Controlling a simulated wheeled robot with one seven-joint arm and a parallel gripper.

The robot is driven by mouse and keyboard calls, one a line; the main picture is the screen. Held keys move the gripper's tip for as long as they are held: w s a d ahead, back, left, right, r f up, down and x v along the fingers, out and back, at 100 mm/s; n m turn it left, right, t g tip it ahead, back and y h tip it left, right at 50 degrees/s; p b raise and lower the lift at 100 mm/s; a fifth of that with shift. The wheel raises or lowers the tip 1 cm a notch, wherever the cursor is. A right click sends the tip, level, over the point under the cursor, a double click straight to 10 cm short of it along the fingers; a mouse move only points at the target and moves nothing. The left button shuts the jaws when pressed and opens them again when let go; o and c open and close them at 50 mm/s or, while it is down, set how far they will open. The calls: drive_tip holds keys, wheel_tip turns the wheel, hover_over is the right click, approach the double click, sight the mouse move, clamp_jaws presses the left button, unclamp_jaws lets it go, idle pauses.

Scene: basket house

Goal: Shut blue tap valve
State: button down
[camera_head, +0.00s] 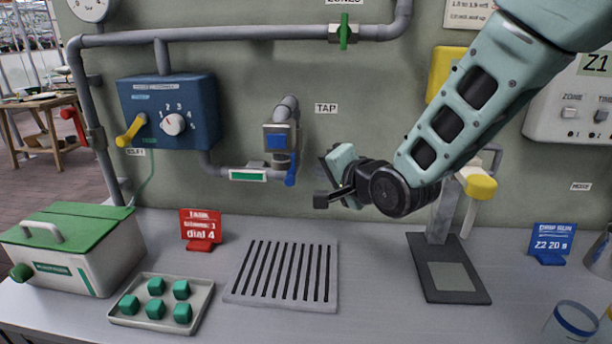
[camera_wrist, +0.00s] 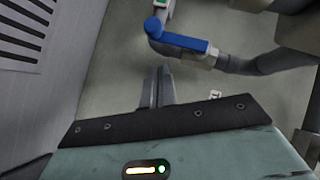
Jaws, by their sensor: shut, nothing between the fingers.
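The blue tap valve handle (camera_head: 291,170) hangs downward beside the grey tap pipe on the wall, left of the TAP label. The blue square (camera_head: 277,141) sits on the tap body above it. My gripper (camera_head: 322,200) is to the right of and a little below the handle, apart from it in the picture. In the wrist view my gripper's fingers (camera_wrist: 158,78) are together with nothing between them. The blue handle (camera_wrist: 182,40) lies just beyond the fingertips there, with a visible gap.
A slotted grate (camera_head: 285,272) lies on the counter below the tap. A red sign (camera_head: 201,228), a tray (camera_head: 124,318) with green blocks and a green-lidded box (camera_head: 70,262) stand to the left. A grey stand (camera_head: 450,275) is at right. A blue dial box (camera_head: 170,108) is on the wall.

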sight(294, 178)
drive_tip(key=shift+w+a+f, duration=0.2)
drive_tip(key=shift+a+f, duration=0.2)
drive_tip(key=shift+a, duration=0.45)
drive_tip(key=shift+w+a+f, duration=0.15)
drive_tip(key=shift+a+f, duration=0.25)
drive_tip(key=shift+a, duration=0.4)
drive_tip(key=shift+f, duration=0.15)
drive_tip(key=shift+a+b, duration=0.15)
drive_tip(key=shift+b, duration=0.45)
